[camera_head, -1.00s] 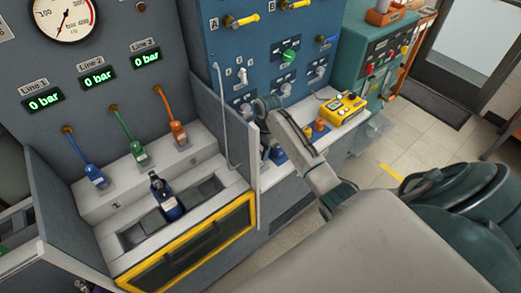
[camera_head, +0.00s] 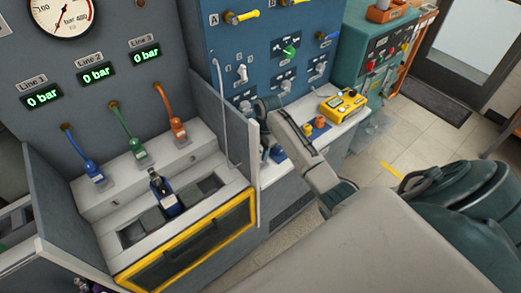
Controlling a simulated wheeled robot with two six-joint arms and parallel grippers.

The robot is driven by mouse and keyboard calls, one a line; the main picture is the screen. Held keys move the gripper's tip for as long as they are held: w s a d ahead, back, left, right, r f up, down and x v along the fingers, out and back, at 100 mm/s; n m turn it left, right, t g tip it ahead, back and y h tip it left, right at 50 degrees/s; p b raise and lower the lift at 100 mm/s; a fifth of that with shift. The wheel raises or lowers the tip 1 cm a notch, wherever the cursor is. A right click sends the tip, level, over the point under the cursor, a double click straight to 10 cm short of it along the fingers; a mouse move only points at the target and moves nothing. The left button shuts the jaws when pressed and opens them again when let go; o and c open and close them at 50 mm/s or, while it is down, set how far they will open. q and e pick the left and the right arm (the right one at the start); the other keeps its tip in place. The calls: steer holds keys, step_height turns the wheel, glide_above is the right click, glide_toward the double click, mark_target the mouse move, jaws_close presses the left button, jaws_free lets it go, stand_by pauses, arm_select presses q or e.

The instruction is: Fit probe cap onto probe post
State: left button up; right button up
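My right arm reaches across from the lower right to the shelf below the blue panel. Its gripper (camera_head: 266,146) points down beside the grey divider, and its fingers are too small and partly hidden to read. Another blue base (camera_head: 279,154) lies close to the gripper's right. I cannot tell which of these are the probe cap and probe post, or whether the gripper holds anything.
A yellow control box (camera_head: 343,104) sits on the white shelf to the right. The grey divider (camera_head: 225,120) stands left of my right gripper. Left of it is a bench with a blue regulator (camera_head: 164,194) and blue, green and orange hose connectors. Knobs and valves project from the blue panel.

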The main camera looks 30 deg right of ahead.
steer(key=shift+f, duration=0.5)
steer(key=o, duration=1.1)
steer(key=shift+r, duration=0.1)
steer(key=shift+d+r+b, duration=0.15)
steer(key=shift+r+b, duration=0.2)
steer(key=shift+b, duration=0.05)
step_height(320, 180, up, 10)
steer(key=d+b, duration=0.1)
steer(key=shift+d+b, duration=0.2)
steer(key=shift+b, duration=0.15)
steer(key=shift+f, duration=0.15)
